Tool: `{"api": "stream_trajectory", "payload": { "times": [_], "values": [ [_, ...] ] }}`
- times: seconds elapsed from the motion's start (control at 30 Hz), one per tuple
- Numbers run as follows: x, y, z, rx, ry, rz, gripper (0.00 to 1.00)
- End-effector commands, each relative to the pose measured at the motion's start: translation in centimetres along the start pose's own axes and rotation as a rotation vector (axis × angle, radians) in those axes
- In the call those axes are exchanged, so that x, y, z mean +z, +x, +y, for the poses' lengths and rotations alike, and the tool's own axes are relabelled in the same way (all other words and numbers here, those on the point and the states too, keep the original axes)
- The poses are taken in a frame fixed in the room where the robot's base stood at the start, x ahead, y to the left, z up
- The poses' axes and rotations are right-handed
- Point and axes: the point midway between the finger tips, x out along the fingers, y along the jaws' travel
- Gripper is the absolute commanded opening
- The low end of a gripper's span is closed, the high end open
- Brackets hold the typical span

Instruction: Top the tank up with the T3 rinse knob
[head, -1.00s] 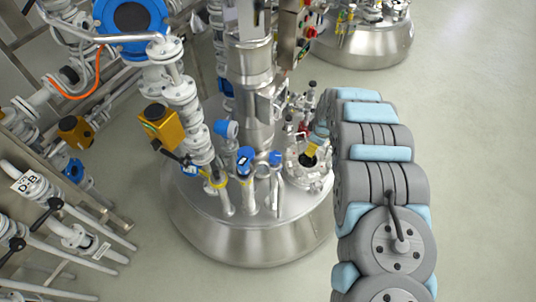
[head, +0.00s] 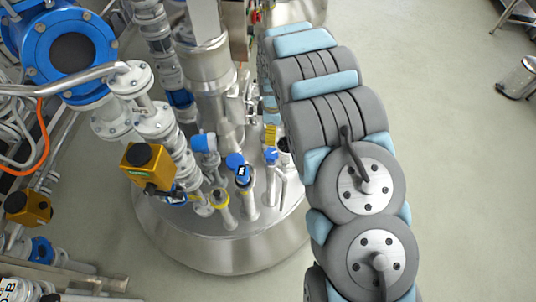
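The steel tank (head: 215,255) stands at the centre in the head view, with valves and pipes rising from its lid. Several blue-capped knobs stand on the lid: one at the left (head: 204,142), one with a small label (head: 243,176) and one nearest my arm (head: 271,154). The label is too small to read, so I cannot tell which is the T3 rinse knob. My arm comes up from the bottom right and reaches over the right side of the tank. Its end is mostly hidden behind its own links; I cannot make out the fingers.
A yellow box-shaped actuator (head: 148,165) and a large blue flange (head: 70,48) crowd the left. A thick steel column (head: 210,75) rises behind the knobs. A steel bin (head: 518,78) stands at the far right.

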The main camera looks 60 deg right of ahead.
Motion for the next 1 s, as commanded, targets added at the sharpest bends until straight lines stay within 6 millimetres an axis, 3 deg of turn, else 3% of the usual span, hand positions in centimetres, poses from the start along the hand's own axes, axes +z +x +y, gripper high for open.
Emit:
{"api": "stream_trajectory", "payload": {
  "times": [0.1, 0.4, 1.0],
  "values": [
    [0.0, 1.8, 0.0, 0.000, 0.000, 0.000, 0.83],
    [0.0, 4.2, 0.0, 0.001, -0.001, -0.001, 0.83],
    [-0.2, 7.0, -0.1, -0.002, 0.000, 0.002, 0.83]
  ]
}}
